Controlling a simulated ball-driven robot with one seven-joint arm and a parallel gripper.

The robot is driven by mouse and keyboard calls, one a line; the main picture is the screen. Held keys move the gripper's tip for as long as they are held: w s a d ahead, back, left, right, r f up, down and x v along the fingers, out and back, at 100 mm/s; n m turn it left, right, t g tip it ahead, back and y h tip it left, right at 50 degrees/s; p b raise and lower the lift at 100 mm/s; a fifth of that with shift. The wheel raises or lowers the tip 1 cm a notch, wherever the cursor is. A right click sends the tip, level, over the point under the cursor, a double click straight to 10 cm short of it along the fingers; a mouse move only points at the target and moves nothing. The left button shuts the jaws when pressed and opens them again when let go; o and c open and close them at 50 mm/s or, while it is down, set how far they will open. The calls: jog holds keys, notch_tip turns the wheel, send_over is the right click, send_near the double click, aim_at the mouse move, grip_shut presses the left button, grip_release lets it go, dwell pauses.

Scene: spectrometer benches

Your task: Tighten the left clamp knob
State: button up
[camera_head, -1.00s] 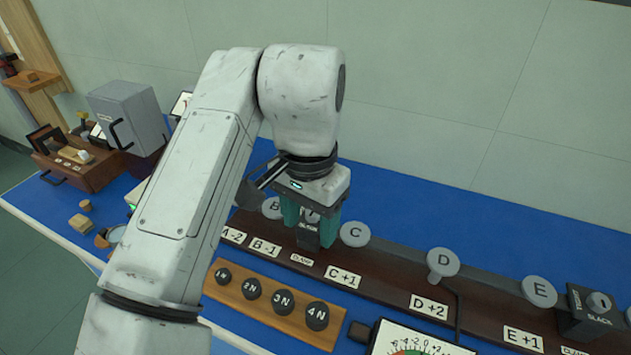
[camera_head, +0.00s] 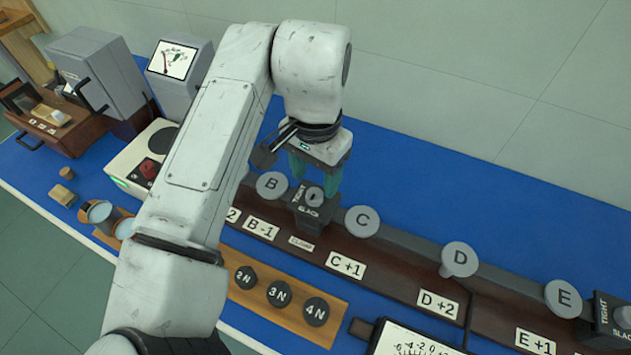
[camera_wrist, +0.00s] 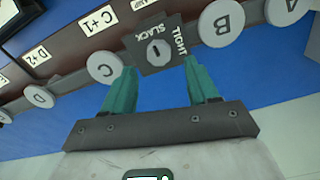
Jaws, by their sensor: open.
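The left clamp (camera_head: 312,222) is a dark block on the brown rail between discs B and C, labelled TIGHT and SLACK. Its round grey knob (camera_head: 314,197) has a dark mark on its face. The knob (camera_wrist: 158,52) also shows in the wrist view, beyond the fingertips. Which label the mark points to is too small to tell. My gripper (camera_head: 316,180) is just above and behind the knob in the head view, its teal fingers apart. In the wrist view my gripper (camera_wrist: 160,68) is open and empty, with the clamp block between and beyond its fingertips.
Discs B (camera_head: 271,185) and C (camera_head: 361,221) stand close on either side of the clamp. A wooden strip of weights (camera_head: 278,293) lies in front. A second clamp (camera_head: 610,318) is at the right. Blue bench top (camera_head: 420,170) behind the rail is clear.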

aim_at(315, 193)
jog(key=shift+s+f, duration=0.1)
jog(key=shift+f, duration=1.95)
jog(key=c, duration=1)
jog(key=shift+c, duration=0.2)
